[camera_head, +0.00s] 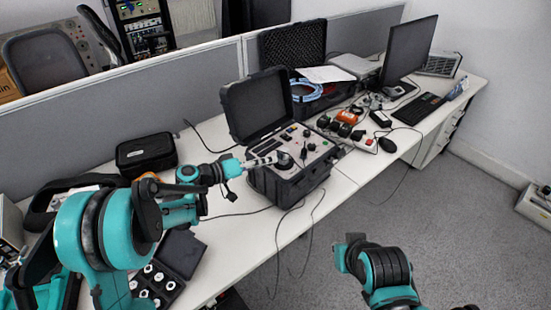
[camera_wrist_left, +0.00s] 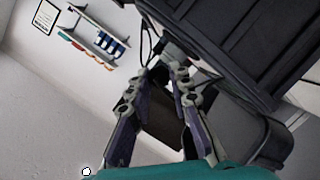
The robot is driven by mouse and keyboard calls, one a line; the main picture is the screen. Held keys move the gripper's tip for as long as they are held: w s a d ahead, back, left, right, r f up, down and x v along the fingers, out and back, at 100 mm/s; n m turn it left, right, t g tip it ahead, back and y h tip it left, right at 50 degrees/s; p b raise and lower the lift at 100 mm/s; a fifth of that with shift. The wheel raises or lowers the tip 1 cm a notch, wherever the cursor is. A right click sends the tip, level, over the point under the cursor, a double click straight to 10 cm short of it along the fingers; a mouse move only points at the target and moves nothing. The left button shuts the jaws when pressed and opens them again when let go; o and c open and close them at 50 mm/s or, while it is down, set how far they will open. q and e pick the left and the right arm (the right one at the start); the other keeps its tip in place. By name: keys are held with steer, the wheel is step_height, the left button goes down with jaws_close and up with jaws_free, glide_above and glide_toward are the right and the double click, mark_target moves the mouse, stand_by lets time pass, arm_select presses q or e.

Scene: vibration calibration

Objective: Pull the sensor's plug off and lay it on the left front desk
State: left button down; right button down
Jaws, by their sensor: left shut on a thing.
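My left gripper (camera_head: 268,161) reaches in from the left to the front top of the open black case. Its fingertips are at a dark round sensor (camera_head: 285,160) on the case's panel. In the left wrist view, the fingers (camera_wrist_left: 165,72) close on a small dark piece, which looks like the sensor's plug; the fingers hide most of it. A thin cable (camera_wrist_left: 148,45) loops beside the fingertips. I cannot tell whether the plug is apart from the sensor. My right arm shows at the lower right, but its gripper is not visible.
The open black case (camera_head: 262,182) stands on the white desk (camera_head: 235,232). Loose cables hang over the front edge. The desk's left front has some bare room. A monitor (camera_head: 408,45) stands farther right.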

mark_target(269, 165)
arm_select(q)
steer(key=shift+s+a, duration=0.1)
stand_by(0.3)
steer(key=shift+s+a, duration=1.1)
steer(key=shift+a, duration=0.2)
steer(key=shift+f, duration=0.1)
steer(key=a+f+g+y+p, duration=0.1)
steer(key=a+f+g+y, duration=0.1)
steer(key=f+g+y, duration=0.1)
steer(key=w+a+f+g+y+p, duration=0.1)
steer(key=a+f+g+y+p, duration=0.1)
steer(key=f+g+y, duration=0.2)
steer(key=a+f+g+y+p, duration=0.1)
steer(key=a+f+g+y, duration=0.1)
steer(key=f+y, duration=0.3)
steer(key=shift+w+f+m+g+y+p, duration=0.2)
steer(key=shift+g+y, duration=0.2)
steer(key=shift+y, duration=0.25)
steer(key=shift+w+f+m+g+y+p, duration=0.15)
steer(key=shift+g+y, duration=0.25)
steer(key=shift+y, duration=0.25)
steer(key=x, duration=0.1)
steer(key=b+x, duration=0.2)
steer(key=shift+w+a+f, duration=0.1)
steer(key=shift+w+f, duration=0.15)
steer(key=shift+f, duration=0.2)
steer(key=shift+f+b, duration=0.5)
steer(key=shift+f, duration=0.05)
